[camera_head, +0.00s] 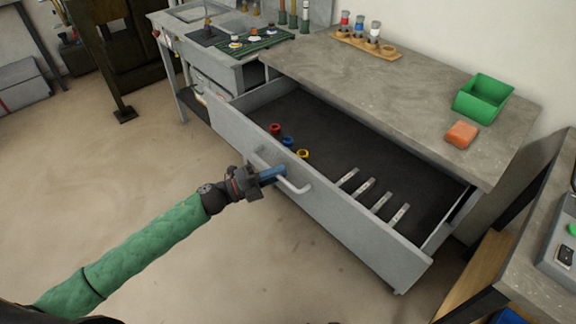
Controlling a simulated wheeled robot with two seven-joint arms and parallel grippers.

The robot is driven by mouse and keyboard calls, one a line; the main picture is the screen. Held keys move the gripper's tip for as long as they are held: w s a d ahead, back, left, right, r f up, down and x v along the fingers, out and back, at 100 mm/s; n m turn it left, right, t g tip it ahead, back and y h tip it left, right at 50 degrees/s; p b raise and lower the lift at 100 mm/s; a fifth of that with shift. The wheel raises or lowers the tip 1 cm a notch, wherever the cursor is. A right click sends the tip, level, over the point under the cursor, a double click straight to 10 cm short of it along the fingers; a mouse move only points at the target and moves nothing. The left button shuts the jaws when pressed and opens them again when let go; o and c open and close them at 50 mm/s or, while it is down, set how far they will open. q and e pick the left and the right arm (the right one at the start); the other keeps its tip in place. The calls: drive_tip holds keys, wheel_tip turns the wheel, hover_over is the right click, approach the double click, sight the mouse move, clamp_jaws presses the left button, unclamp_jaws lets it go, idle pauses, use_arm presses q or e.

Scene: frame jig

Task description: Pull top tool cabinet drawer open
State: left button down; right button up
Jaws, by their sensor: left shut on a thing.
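The top drawer (335,203) of the grey tool cabinet is pulled far out from under the worktop (400,95). Its dark inside shows. Its front carries a pale bar handle (294,186). My left gripper (272,176) is shut on the handle, near its middle. The green-sleeved left arm comes in from the lower left. In the drawer lie a red ring (275,129), a blue ring (288,141), a yellow ring (303,154) and several flat metal pieces (364,188). My right gripper is not in view.
A green bin (483,97) and an orange block (461,134) sit on the worktop's right side. A wooden rack (365,43) with bottles stands at the back. Another bench (540,250) stands close at the right. The floor (110,160) at left is clear.

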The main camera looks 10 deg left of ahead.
use_arm(q)
drive_tip(key=shift+s+a, duration=0.45)
drive_tip(key=shift+s, duration=0.2)
drive_tip(key=c, duration=1.5)
unclamp_jaws()
drive_tip(key=shift+o, duration=0.2)
